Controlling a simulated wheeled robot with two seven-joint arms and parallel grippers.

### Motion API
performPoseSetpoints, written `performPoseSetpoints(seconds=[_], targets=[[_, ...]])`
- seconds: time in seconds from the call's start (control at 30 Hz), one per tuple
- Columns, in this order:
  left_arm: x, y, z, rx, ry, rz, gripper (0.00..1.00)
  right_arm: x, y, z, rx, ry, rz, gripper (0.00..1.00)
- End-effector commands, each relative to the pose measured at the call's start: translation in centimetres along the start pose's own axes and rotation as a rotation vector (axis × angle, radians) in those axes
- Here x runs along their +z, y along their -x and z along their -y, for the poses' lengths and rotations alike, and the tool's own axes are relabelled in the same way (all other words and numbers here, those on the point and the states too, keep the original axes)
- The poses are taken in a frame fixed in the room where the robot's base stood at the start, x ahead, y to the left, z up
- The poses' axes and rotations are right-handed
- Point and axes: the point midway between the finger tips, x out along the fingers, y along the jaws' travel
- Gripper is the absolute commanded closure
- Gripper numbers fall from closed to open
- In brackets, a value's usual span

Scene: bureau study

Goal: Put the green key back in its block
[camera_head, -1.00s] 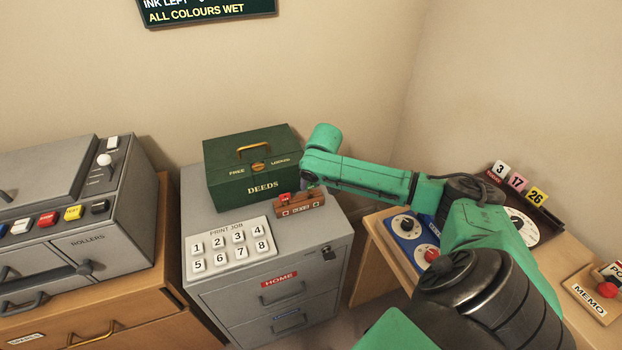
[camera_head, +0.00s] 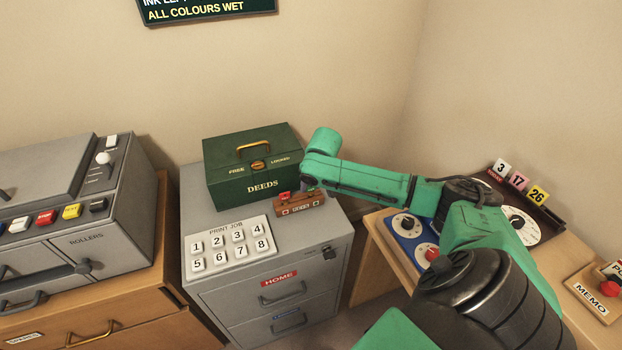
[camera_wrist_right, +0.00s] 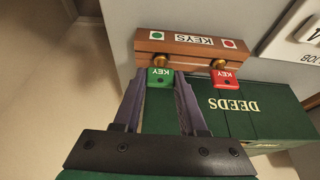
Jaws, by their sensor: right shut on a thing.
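The wooden key block (camera_head: 301,208), marked KEYS, sits on the grey cabinet in front of the green deeds box. It also shows in the right wrist view (camera_wrist_right: 190,46), with a green dot and a red dot on its face. The green key (camera_wrist_right: 160,78) is between the fingers of my right gripper (camera_wrist_right: 160,85), which is shut on it. Its brass shank meets the block below the green dot; I cannot tell how deep it sits. The red key (camera_wrist_right: 225,79) stands in the block beside it. My left gripper is not in view.
The green deeds box (camera_head: 253,170) stands close behind the block. A white PRINT JOB button panel (camera_head: 231,245) lies in front on the left of the grey cabinet (camera_head: 205,283). A blue dial panel (camera_head: 409,237) is on the desk to the right.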

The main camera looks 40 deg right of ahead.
Motion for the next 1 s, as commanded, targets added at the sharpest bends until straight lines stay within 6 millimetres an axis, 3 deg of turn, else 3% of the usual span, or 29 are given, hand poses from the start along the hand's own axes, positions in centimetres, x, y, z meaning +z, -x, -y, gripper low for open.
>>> performPoseSetpoints(seconds=[0.27, 0.3, 0.37, 0.4, 0.77, 0.87, 1.0], targets=[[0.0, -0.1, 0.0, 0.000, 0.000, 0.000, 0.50, 0.1, -0.2, 0.0, 0.000, 0.000, 0.000, 1.00], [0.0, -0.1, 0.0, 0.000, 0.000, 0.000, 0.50, 0.1, -0.2, 0.0, 0.000, 0.000, 0.000, 0.51], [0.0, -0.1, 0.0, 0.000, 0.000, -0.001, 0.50, 0.1, -0.2, 0.0, 0.000, 0.000, 0.000, 0.28], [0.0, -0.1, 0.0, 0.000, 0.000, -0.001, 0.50, 0.1, -0.2, 0.0, 0.000, 0.000, 0.000, 0.24], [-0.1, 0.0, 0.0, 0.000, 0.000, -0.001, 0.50, 0.0, 0.4, 0.0, 0.000, 0.000, -0.001, 0.24], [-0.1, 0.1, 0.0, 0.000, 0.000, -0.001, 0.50, 0.0, 1.9, -0.1, 0.000, 0.000, -0.002, 0.24], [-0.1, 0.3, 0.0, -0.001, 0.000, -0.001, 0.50, 0.0, 5.5, -0.1, 0.002, 0.003, -0.004, 0.24]])
